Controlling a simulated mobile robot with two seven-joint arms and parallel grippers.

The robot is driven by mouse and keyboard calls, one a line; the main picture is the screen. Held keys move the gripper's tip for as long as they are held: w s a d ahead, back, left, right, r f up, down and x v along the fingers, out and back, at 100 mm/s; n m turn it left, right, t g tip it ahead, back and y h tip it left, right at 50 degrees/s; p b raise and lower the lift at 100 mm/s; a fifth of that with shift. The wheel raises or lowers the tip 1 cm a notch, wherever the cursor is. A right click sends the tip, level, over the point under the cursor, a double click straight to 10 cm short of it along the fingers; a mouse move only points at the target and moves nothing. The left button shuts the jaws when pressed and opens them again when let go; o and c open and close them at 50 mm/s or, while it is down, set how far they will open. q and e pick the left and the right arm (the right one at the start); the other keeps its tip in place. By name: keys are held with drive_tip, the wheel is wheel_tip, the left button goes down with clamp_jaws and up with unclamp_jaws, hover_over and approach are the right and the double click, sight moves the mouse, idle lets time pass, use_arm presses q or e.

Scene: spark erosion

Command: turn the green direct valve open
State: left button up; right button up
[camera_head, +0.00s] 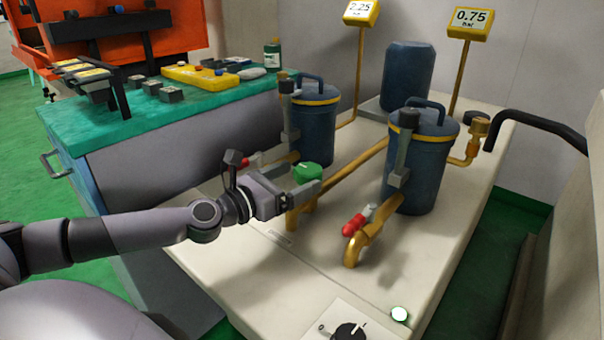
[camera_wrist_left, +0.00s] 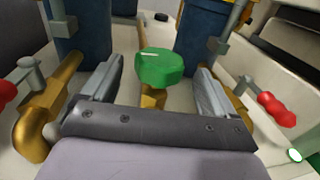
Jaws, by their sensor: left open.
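The green valve knob (camera_head: 307,172) sits on a brass pipe between the two blue canisters in the head view. It also shows in the left wrist view (camera_wrist_left: 159,69), with a pale mark line on its top. My left gripper (camera_head: 298,180) is open, and its fingers (camera_wrist_left: 160,85) stand to the left and right of the knob. I see no contact between either finger and the knob in the wrist view. In the head view the gripper partly hides the knob's base. My right gripper is not in view.
Blue canisters (camera_head: 315,130) and (camera_head: 421,165) stand close by. A red-handled tap (camera_head: 358,221) is to the right. Yellow displays (camera_head: 470,20) stand behind. A dark rotary knob (camera_head: 349,331) and a lit button (camera_head: 400,314) sit at the front. A green-topped bench (camera_head: 165,110) is left.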

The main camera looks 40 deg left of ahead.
use_arm(q)
drive_tip(key=shift+x, duration=1.2)
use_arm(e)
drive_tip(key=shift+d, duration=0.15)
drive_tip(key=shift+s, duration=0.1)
use_arm(q)
drive_tip(key=c, duration=1.1)
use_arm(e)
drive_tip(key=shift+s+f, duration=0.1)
use_arm(q)
drive_tip(key=shift+p, duration=0.35)
